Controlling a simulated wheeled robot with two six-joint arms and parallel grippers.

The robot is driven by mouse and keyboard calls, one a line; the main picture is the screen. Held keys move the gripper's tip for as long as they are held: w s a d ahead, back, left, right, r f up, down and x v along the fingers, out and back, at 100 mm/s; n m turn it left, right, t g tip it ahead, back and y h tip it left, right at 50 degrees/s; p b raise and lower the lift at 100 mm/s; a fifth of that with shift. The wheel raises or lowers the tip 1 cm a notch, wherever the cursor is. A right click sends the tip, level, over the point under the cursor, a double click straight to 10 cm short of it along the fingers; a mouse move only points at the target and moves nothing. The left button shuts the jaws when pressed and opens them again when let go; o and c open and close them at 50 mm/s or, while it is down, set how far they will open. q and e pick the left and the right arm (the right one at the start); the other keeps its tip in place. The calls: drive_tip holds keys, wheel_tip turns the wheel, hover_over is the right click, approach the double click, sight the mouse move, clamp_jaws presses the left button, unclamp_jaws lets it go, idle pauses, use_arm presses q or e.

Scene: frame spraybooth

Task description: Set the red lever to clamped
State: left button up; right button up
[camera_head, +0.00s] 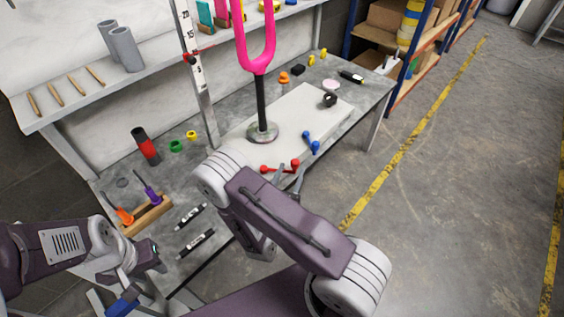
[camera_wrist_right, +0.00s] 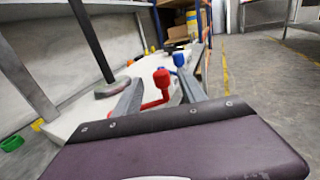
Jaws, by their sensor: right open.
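The red lever (camera_head: 280,167) is at the front edge of the white board, with a round knob at each visible end. In the right wrist view the red lever (camera_wrist_right: 161,78) shows its knob upright between my fingers, with its red arm running low to the left. My right gripper (camera_head: 287,178) is open around or just short of the red lever; its fingers (camera_wrist_right: 160,88) stand on either side of it. I cannot tell whether they touch it. A blue lever (camera_head: 311,142) is just behind to the right. My left gripper (camera_head: 150,262) hangs at the lower left, its jaws unclear.
A pink fork (camera_head: 257,50) on a dark post stands on the white board (camera_head: 300,108). Shelving (camera_head: 400,45) stands behind; the floor at right is clear.

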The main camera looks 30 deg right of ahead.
drive_tip(key=shift+s+a+f, duration=0.15)
drive_tip(key=shift+f, duration=0.25)
drive_tip(key=shift+s+a+f, duration=0.1)
drive_tip(key=shift+s+f, duration=0.05)
drive_tip(key=shift+f, duration=0.2)
drive_tip(key=shift+s+r+y, duration=0.15)
drive_tip(key=shift+y, duration=0.15)
use_arm(q)
drive_tip(key=shift+s+d+f+b, duration=0.15)
drive_tip(key=shift+f+b, duration=0.25)
drive_tip(key=shift+f, duration=0.2)
drive_tip(key=shift+s+a+f+b, duration=0.15)
drive_tip(key=shift+f+b, duration=0.2)
drive_tip(key=shift+f, duration=0.2)
use_arm(e)
drive_tip(key=x, duration=0.9)
drive_tip(key=shift+r, duration=0.15)
use_arm(q)
drive_tip(key=shift+d, duration=0.1)
use_arm(e)
clamp_jaws()
